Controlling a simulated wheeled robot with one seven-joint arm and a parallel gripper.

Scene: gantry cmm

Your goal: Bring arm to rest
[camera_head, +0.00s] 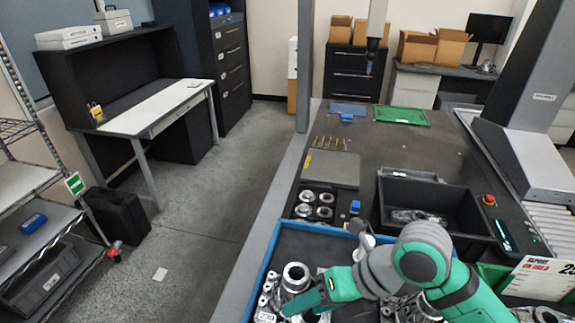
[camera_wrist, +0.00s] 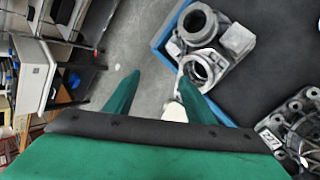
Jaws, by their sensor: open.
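My gripper (camera_head: 287,310) is green and sits low in the head view, over the left part of a blue-rimmed tray (camera_head: 262,276). Its arm, green and grey, bends in from the lower right. In the wrist view my gripper (camera_wrist: 158,93) shows two green fingers spread apart, with nothing held between them. The tray's blue edge (camera_wrist: 166,38) and grey machined castings (camera_wrist: 203,45) lie just beyond the fingers, on the right. My arm hides part of the tray in the head view.
A black bin (camera_head: 455,197) with metal parts, a grey plate (camera_head: 331,169) and a green tray (camera_head: 402,115) are on the dark table. A red button (camera_head: 489,199) is at right. A wire shelf (camera_head: 30,215) stands at left. The floor (camera_head: 205,210) between is open.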

